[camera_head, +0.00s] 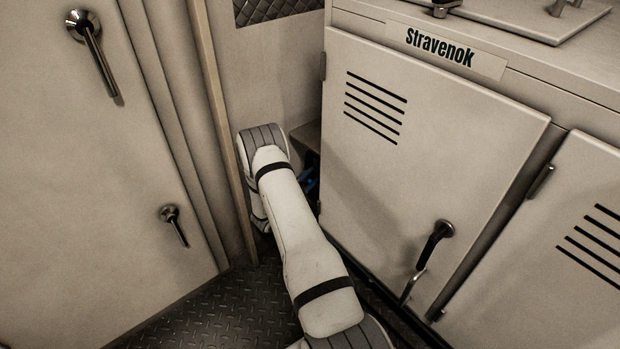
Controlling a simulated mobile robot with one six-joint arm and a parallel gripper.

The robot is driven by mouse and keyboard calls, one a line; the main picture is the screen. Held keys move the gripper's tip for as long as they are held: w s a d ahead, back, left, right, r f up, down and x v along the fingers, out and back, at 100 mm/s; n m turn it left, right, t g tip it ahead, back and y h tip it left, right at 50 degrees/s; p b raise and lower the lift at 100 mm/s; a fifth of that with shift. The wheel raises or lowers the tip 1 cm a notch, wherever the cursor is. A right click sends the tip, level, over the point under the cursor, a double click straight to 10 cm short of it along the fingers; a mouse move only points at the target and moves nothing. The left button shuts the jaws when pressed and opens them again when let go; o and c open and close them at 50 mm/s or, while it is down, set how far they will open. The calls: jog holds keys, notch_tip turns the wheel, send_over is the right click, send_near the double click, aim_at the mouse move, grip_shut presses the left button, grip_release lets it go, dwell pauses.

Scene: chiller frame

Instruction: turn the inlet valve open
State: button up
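I cannot make out the inlet valve for certain. A small blue part (309,181) shows in the dark gap between the back wall and the cabinet, just right of my arm. It is too small and shaded to tell whether it belongs to the valve. My white arm reaches from the bottom edge up to this gap and bends downward at its far end. My gripper is hidden behind the arm, so I see neither its fingers nor what it touches.
A tall door (70,200) with two metal handles stands on the left. The dark tread-plate floor (215,312) between them is clear.

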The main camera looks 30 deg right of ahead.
jog(key=shift+o, duration=0.7)
jog(key=shift+a, duration=0.1)
jog(key=p+v, duration=0.1)
jog(key=v, duration=0.6)
jog(key=shift+a, duration=0.4)
jog(key=shift+s+f, duration=0.1)
jog(key=shift+c, duration=0.4)
